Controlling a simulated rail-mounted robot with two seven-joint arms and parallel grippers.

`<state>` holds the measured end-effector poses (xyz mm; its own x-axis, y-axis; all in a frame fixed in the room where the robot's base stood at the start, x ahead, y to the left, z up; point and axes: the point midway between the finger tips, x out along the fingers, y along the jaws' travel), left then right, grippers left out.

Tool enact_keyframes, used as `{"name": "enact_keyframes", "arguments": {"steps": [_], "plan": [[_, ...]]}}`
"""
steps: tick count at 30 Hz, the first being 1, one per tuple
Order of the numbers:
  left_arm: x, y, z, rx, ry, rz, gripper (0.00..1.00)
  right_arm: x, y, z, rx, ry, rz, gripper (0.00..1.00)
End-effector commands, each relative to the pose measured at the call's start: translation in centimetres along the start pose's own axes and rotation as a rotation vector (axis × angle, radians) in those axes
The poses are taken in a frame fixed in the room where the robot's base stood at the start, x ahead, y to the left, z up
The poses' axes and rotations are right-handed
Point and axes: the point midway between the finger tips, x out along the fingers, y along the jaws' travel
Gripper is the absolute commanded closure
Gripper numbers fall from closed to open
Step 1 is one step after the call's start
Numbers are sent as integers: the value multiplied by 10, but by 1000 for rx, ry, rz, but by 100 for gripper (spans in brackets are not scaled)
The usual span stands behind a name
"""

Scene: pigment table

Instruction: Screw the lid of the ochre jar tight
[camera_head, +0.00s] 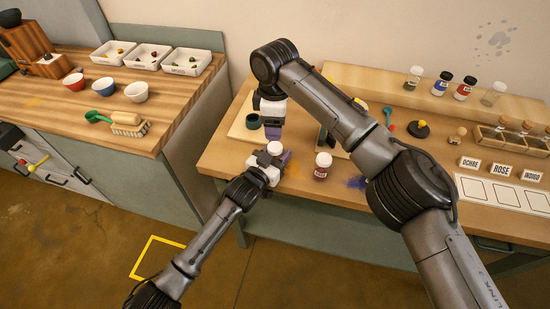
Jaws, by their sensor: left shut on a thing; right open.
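A small jar with a white lid (274,147) stands upright near the front left of the wooden table. My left gripper (271,159) is shut around it below the lid. The gripper hides its body and any label, so I cannot read that it is the ochre jar. My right gripper (272,132) hangs just above and behind the lid, pointing down and open. I see no contact between it and the lid, but the gap is hard to judge. The lid seems level; its tightness cannot be seen.
A red-labelled jar with a white lid (322,167) stands close on the right. A dark green pot (253,121) is behind on the left. My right arm hides the table's middle. Several jars, including a blue one (440,84), line the back shelf; name cards (501,169) stand right.

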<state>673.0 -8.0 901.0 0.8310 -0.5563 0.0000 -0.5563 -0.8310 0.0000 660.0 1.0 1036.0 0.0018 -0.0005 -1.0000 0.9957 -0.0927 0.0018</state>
Motion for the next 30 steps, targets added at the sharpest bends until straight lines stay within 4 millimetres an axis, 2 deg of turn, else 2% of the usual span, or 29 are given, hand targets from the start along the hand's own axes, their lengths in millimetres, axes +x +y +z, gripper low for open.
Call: {"name": "enact_keyframes", "arguments": {"steps": [6, 15, 21, 30], "plan": [[0, 0, 0, 0, 0, 0, 100, 0, 0, 0, -422, 0, -1, 37], [0, 0, 0, 0, 0, 0, 100, 0, 0, 0, -845, 1, 0, 37], [0, 0, 0, 0, 0, 0, 100, 0, 0, 1, -976, 0, -1, 37], [0, 0, 0, 0, 0, 0, 100, 0, 0, 1, -1013, 1, -1, 37]]}}
